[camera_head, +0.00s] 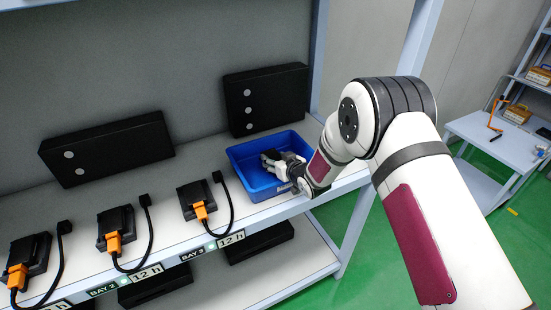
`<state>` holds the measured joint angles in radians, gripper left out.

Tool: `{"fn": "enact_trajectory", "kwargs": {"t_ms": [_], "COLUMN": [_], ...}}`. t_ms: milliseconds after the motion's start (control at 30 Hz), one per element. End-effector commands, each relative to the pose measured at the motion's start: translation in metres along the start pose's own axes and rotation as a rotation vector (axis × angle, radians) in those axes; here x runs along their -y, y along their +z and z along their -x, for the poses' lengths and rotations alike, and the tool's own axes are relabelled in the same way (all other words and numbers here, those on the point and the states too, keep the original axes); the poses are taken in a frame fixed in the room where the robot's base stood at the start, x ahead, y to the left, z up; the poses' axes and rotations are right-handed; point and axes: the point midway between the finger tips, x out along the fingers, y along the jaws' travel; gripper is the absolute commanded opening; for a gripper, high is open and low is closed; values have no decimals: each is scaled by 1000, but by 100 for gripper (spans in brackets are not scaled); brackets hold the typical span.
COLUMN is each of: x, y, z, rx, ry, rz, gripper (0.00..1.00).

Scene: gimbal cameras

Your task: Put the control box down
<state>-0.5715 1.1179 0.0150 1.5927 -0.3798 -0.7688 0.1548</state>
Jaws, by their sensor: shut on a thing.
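The control box (270,156) is a small black piece between the fingers of my gripper (274,160). My gripper is shut on it, over the inside of a blue tray (243,153) at the right end of the shelf. The fingers reach in across the tray's right side. Part of the box is hidden by the fingers, and I cannot tell whether it touches the tray floor.
Black boxes with orange plugs and black cables stand left of the tray, one near the BAY 3 label (192,255). Large black panels (265,98) stand behind. A shelf post (368,215) rises close to my arm. A side table (493,147) is at right.

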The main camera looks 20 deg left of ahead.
Motion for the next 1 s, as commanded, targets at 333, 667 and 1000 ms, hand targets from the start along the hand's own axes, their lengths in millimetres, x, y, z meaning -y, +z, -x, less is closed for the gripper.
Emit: {"fn": "enact_trajectory", "kwargs": {"t_ms": [333,667,1000], "x": [0,0,-1], "y": [6,6,-6], "z": [-2,-2,19], "rx": [0,0,0], "ry": [0,0,2], "rz": [-1,-1,-2], "gripper": [50,68,68]}}
